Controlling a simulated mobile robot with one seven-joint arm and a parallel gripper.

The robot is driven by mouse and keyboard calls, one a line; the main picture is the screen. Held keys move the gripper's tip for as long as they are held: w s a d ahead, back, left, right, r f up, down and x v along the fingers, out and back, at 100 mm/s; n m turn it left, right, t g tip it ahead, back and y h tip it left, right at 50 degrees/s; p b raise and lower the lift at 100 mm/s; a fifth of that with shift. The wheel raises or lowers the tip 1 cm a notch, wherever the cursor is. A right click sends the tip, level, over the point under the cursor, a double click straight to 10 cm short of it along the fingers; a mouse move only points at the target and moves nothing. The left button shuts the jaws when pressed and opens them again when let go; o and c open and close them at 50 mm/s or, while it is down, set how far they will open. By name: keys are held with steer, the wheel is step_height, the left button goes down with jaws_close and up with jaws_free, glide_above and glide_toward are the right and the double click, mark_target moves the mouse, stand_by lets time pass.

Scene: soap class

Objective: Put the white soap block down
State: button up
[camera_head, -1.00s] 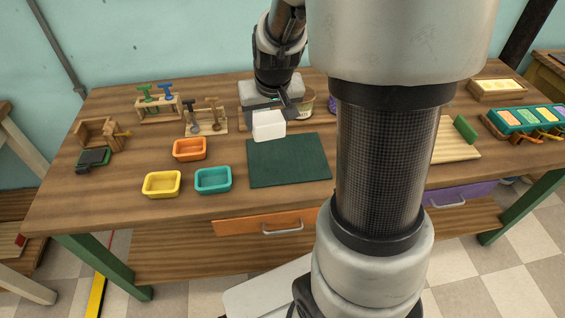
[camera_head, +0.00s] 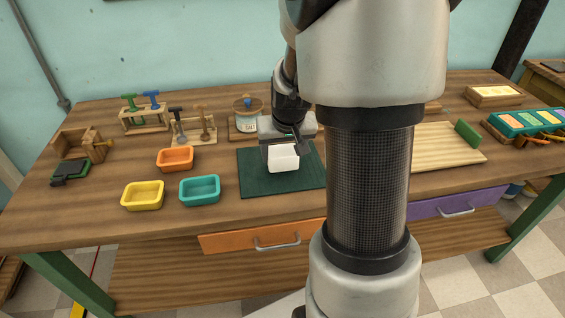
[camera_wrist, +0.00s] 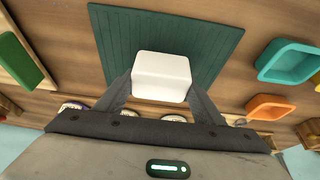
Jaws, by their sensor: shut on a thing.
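The white soap block (camera_head: 283,158) is held between the fingers of my gripper (camera_head: 281,148). In the head view it is over the dark green mat (camera_head: 256,186). The wrist view shows the white soap block (camera_wrist: 161,76) between both fingers of my gripper (camera_wrist: 160,92), with the green mat (camera_wrist: 110,30) behind it. I cannot tell whether the block touches the mat or hangs just above it. My arm covers the right edge of the mat in the head view.
Orange (camera_head: 175,159), yellow (camera_head: 143,195) and teal (camera_head: 200,190) trays stand left of the mat. A lidded jar (camera_head: 247,115) and a tool rack (camera_head: 193,130) stand behind. A ribbed wooden board (camera_head: 440,148) lies to the right. The mat's front part is bare.

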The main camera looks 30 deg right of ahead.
mark_target(283, 161)
steer(key=shift+f+b, duration=0.3)
steer(key=shift+f, duration=1.1)
steer(key=shift+f, duration=0.15)
steer(key=o, duration=1.2)
